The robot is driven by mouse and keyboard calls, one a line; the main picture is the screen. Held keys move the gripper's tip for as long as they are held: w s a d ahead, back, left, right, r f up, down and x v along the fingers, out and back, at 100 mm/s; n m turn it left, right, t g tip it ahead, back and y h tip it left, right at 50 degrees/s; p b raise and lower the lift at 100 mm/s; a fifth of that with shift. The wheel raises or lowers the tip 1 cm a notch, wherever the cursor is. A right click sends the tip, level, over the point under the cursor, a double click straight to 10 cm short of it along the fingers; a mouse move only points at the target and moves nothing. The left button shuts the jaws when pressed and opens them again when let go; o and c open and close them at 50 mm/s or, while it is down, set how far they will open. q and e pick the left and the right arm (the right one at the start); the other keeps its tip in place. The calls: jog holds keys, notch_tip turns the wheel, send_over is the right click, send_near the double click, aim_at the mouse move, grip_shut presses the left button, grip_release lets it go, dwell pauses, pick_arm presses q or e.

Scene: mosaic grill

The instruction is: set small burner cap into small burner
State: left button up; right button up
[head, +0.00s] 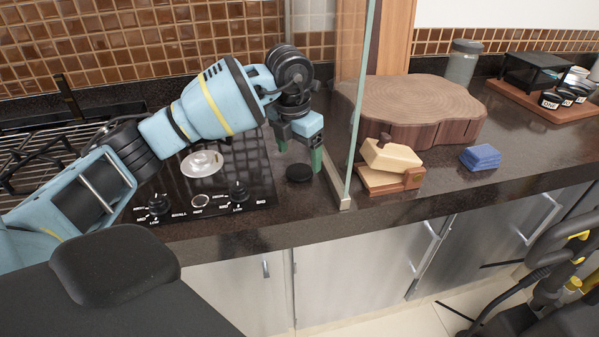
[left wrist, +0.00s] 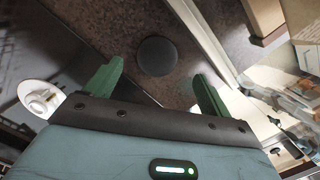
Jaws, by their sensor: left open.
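The small burner cap, a flat black disc (head: 299,173), lies on the dark countertop just right of the cooktop. It also shows in the left wrist view (left wrist: 157,56), ahead of and between the fingers. The small burner (head: 202,163) is a pale metal ring with a raised centre on the black cooktop, left of the cap. It shows at the left edge of the left wrist view (left wrist: 40,98). My left gripper (head: 299,152) is open and empty, with green fingers pointing down above and around the cap's position. My right gripper is not clearly seen.
A glass panel (head: 361,110) stands upright just right of the cap. Control knobs (head: 158,205) line the cooktop's front. Metal grates (head: 40,150) lie at left.

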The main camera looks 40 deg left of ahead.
aim_at(299, 170)
pick_arm(q)
jog(key=f, duration=0.4)
jog(key=shift+w+a+f, duration=0.1)
jog(key=shift+w+f, duration=0.25)
jog(key=shift+f, duration=0.05)
jog(key=shift+c, duration=0.4)
jog(key=c, duration=1)
